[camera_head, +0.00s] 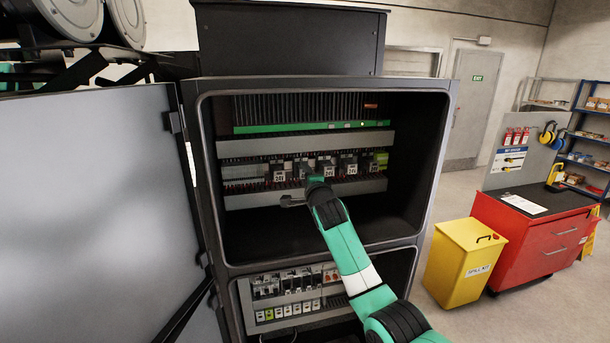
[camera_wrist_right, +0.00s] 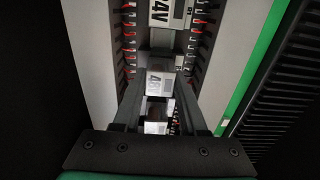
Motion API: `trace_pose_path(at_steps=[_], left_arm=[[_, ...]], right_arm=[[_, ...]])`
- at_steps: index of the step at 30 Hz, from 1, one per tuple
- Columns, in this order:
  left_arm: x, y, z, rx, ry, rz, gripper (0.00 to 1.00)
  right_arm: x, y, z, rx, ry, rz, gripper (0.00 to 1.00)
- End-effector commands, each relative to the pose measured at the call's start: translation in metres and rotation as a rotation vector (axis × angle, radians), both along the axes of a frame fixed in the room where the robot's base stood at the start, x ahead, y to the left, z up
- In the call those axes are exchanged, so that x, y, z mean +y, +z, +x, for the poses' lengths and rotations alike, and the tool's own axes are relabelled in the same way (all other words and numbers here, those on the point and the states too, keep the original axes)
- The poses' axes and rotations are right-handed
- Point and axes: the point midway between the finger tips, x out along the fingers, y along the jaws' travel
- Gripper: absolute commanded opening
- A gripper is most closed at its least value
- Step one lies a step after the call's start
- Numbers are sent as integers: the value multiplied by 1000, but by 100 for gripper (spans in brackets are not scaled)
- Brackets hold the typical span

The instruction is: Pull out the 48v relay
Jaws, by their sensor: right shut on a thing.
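My right gripper (camera_head: 304,174) reaches into the upper bay of the open cabinet, at the middle of a row of relays. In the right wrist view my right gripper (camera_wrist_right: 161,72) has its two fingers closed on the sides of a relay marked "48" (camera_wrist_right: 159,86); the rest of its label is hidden. A relay marked "24V" (camera_wrist_right: 172,13) sits beyond the fingertips. In the head view, labelled relays (camera_head: 278,172) and (camera_head: 352,167) stand on either side of the gripper. The wrist hides the held relay there. My left gripper is not in view.
Grey slotted wire ducts (camera_head: 240,146) run above and below the relay row, with red-tipped wires. A green-edged finned unit (camera_head: 300,106) is above. The cabinet door (camera_head: 90,200) stands open at left. A yellow bin (camera_head: 462,265) and red tool cabinet (camera_head: 540,238) stand at right.

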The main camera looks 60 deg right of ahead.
Motion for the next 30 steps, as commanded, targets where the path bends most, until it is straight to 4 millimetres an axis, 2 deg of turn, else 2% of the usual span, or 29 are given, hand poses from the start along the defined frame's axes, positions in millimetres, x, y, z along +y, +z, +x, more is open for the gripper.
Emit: trace_pose_path(at_steps=[30], left_arm=[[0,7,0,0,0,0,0]], right_arm=[[16,0,-15,0,0,0,0]])
